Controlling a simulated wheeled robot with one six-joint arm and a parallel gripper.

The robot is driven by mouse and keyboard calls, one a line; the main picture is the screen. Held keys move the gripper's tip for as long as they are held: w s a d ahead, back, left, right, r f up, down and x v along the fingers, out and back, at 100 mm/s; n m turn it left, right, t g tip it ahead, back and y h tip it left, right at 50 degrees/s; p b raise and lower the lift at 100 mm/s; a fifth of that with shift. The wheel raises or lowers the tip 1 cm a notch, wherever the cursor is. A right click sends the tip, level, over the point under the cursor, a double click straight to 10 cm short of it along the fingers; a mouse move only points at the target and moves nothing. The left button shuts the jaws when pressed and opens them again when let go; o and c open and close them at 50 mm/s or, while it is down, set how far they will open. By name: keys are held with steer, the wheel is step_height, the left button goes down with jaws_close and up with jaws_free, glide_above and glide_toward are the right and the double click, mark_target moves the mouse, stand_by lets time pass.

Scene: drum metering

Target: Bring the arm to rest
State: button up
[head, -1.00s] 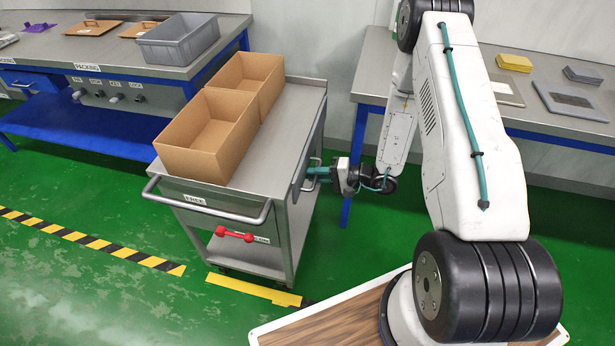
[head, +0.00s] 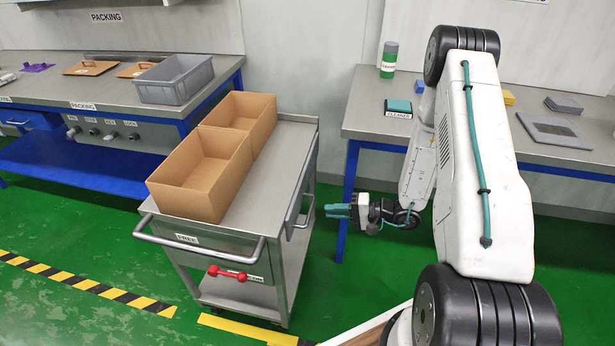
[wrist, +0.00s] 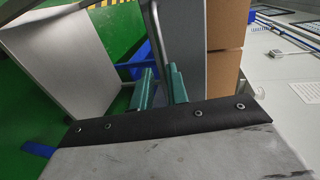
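My arm shows large on the right of the head view, bent downward. My gripper (head: 327,210) points left toward the side of the grey metal cart (head: 270,190), with a small gap between it and the cart. In the wrist view its two teal fingers (wrist: 160,88) stand apart and nothing is seen held between them. A metal bar (wrist: 157,38) of the cart shows beyond the fingertips.
Two open cardboard boxes (head: 203,178) stand on the cart. A red handle (head: 227,273) is on the cart's front. A workbench (head: 365,128) stands behind my arm, bearing a green-and-white canister (head: 389,60). A packing bench (head: 110,95) with a grey bin (head: 176,80) is at the left.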

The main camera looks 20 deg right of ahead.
steer(key=s+a+r+n+g+h, duration=0.2)
steer(key=s+r+h, duration=0.2)
steer(key=s+r, duration=0.5)
steer(key=s+a+r+n+g+h, duration=0.2)
steer(key=s+r, duration=0.7)
steer(key=r, duration=0.7)
steer(key=s+a+r+n+g+h, duration=0.2)
steer(key=s+r+h, duration=0.4)
steer(key=r, duration=0.6)
steer(key=s+n+g, duration=0.1)
steer(key=s, duration=0.1)
steer(key=shift+s+a+r+g+h, duration=0.3)
steer(key=shift+s+a+r+g, duration=0.1)
steer(key=shift+a, duration=0.1)
